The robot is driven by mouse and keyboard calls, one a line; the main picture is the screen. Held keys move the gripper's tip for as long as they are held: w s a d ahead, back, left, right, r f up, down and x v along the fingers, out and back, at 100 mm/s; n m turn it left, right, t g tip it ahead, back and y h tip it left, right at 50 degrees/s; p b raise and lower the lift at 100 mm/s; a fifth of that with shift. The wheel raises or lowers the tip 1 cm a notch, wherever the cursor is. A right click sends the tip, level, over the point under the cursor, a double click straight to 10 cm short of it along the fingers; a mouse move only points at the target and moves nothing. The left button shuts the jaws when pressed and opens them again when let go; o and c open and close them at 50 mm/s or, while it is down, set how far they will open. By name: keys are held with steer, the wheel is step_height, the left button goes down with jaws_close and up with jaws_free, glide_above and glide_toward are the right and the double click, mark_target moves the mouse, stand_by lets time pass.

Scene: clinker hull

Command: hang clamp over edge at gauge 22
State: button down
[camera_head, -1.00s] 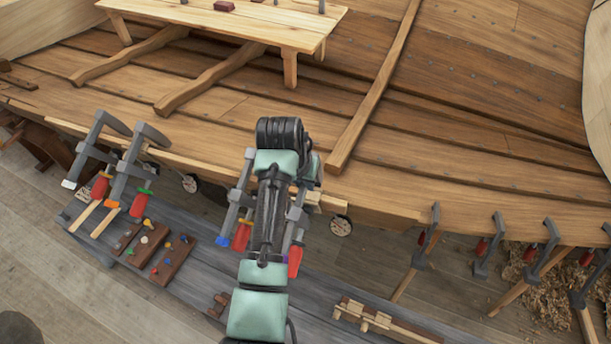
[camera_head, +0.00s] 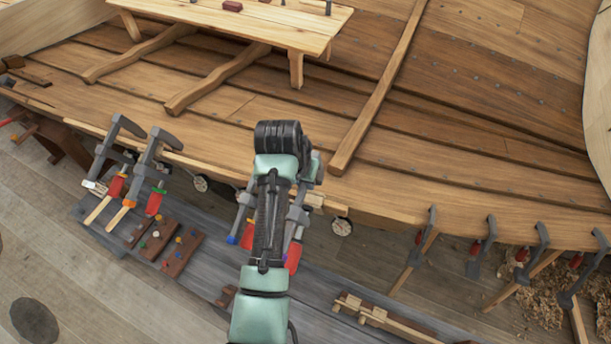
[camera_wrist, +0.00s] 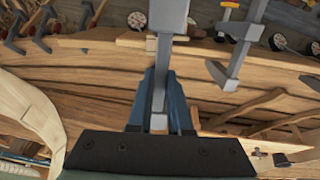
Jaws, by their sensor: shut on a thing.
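In the wrist view my gripper (camera_wrist: 160,92) is shut on the grey bar of a clamp (camera_wrist: 160,75), between its blue fingers. The bar crosses the hull's plank edge (camera_wrist: 110,46) in that picture; whether it touches the edge I cannot tell. In the head view the held clamp (camera_head: 299,215), with a red handle, shows just right of my arm, close to the hull edge (camera_head: 380,207); the fingers are hidden there. A round gauge (camera_head: 342,227) is to its right. Other gauges show in the wrist view (camera_wrist: 222,35). No number is legible.
Another clamp (camera_head: 242,215) is just left of my arm. Several clamps (camera_head: 485,245) hang along the edge at right. A wooden table (camera_head: 240,25) stands inside the hull.

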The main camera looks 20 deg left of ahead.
steer(key=shift+p+v, duration=1.75)
steer(key=shift+v, duration=0.1)
steer(key=shift+w, duration=0.15)
